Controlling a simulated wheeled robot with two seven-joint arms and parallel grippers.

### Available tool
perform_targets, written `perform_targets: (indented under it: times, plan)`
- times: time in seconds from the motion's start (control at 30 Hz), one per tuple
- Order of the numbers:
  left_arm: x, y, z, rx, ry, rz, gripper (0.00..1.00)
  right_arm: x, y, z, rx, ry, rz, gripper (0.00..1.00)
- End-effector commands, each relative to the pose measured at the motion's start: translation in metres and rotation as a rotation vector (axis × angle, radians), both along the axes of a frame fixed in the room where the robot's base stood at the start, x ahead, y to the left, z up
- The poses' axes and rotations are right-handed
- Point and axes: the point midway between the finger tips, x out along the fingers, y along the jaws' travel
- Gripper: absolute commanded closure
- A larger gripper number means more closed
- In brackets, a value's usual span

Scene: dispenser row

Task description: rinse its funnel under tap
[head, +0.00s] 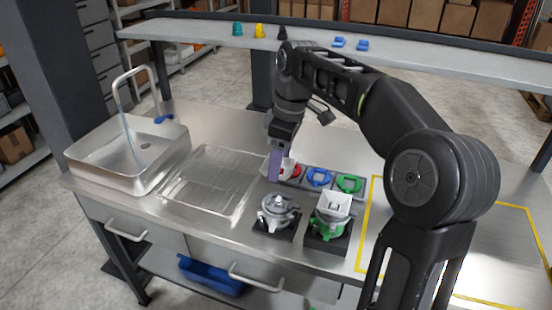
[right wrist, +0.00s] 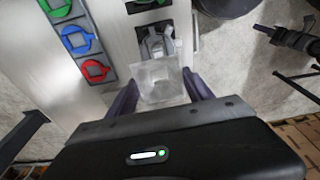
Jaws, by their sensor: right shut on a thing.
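My right gripper (head: 275,172) is shut on a pale, see-through square funnel (right wrist: 160,80), held between its two fingers in the right wrist view (right wrist: 162,90). In the head view the funnel (head: 287,168) is partly hidden behind the fingers, beside the ring holder and behind the grey dispenser (head: 279,211). That dispenser has no funnel on top. The tap (head: 151,82) arches over the steel sink (head: 169,150) at the left, well away from the gripper. A thin pale streak below its spout looks like running water. My left gripper is not visible.
A green dispenser (head: 327,232) with a white funnel (head: 335,204) stands right of the grey one. A holder has red, blue (head: 319,177) and green (head: 349,183) rings. A shelf (head: 190,32) with small coloured items runs behind.

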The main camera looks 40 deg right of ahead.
Motion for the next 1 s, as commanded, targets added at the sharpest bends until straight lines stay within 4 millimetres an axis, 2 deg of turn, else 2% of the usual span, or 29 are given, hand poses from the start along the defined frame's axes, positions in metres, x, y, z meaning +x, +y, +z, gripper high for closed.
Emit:
perform_targets:
  times: [0.17,0.27,0.4,0.5,0.6,0.73,1.0]
  plan:
    - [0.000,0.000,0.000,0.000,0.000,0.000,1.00,0.013,0.026,-0.021,-0.007,0.016,-0.095,0.82]
    - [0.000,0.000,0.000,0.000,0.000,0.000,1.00,0.024,0.053,-0.042,-0.014,0.025,-0.202,0.82]
    - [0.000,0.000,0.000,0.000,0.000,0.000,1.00,0.037,0.101,-0.075,-0.021,0.023,-0.374,0.82]
    - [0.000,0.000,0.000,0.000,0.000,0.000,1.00,0.042,0.133,-0.097,-0.018,0.016,-0.486,0.82]
    - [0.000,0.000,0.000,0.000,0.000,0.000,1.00,0.043,0.157,-0.111,-0.010,0.006,-0.572,0.82]
    - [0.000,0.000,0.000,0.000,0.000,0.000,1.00,0.044,0.172,-0.121,-0.002,-0.001,-0.630,0.82]
    - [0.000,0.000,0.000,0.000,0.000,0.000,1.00,0.044,0.173,-0.121,0.000,-0.002,-0.641,0.82]
